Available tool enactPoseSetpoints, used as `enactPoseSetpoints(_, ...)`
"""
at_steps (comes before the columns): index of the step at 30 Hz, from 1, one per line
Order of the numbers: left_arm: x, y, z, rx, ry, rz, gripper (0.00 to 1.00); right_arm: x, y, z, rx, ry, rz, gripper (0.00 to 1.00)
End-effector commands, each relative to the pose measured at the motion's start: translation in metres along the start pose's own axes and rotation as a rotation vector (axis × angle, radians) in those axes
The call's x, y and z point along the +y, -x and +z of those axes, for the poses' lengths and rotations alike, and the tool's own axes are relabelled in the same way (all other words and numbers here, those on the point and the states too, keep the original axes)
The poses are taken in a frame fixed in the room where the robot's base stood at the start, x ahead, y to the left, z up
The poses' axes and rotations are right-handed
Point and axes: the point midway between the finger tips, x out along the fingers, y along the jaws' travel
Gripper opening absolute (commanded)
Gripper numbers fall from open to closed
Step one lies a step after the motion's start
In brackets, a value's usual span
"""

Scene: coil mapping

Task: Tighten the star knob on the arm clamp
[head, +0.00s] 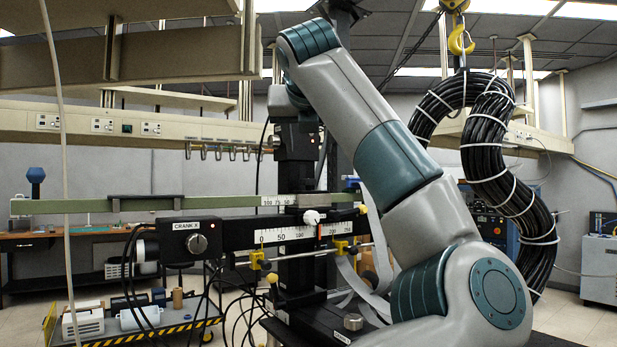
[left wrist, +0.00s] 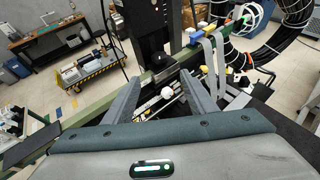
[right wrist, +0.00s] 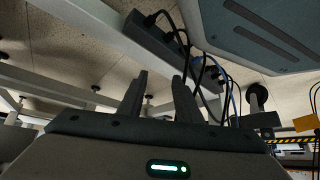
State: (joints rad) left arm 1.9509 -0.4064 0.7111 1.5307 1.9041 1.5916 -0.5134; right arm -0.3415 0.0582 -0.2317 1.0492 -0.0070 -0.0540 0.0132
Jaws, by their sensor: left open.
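A small white knob (head: 311,217), which I take for the star knob, sits on the dark carriage over the black scale bar (head: 270,237) in the head view. In the left wrist view the white knob (left wrist: 167,93) shows between and below the fingers of my left gripper (left wrist: 160,78). Those fingers are apart and empty, pointing down toward the rail; contact with the knob does not show. In the head view my left arm arches up and over, and its fingers are not clearly visible. My right gripper (right wrist: 160,76) has its fingers apart with nothing between them, away from the knob.
A green rail (head: 150,206) runs behind the scale bar. Thick black cables (head: 485,140) hang from a yellow hook at right. Hanging cords (right wrist: 185,40) are near my right gripper.

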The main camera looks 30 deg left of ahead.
Motion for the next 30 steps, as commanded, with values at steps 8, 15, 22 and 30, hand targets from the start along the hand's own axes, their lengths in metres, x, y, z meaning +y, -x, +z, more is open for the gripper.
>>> enactPoseSetpoints(8, 0.001, -0.003, 0.0, 0.0, 0.0, 0.002, 0.51, 0.0, 0.001, 0.0, -0.006, 0.0, 0.0, 0.31)
enactPoseSetpoints(15, 0.001, -0.019, 0.002, 0.001, 0.0, 0.003, 0.51, 0.003, 0.007, 0.014, -0.048, -0.001, 0.005, 0.31)
enactPoseSetpoints(22, 0.001, -0.044, 0.002, 0.002, 0.0, 0.003, 0.51, 0.013, 0.02, 0.06, -0.16, 0.003, 0.016, 0.31)
enactPoseSetpoints(30, 0.001, -0.075, 0.003, 0.001, -0.001, 0.003, 0.51, 0.02, 0.039, 0.102, -0.273, 0.003, 0.025, 0.31)
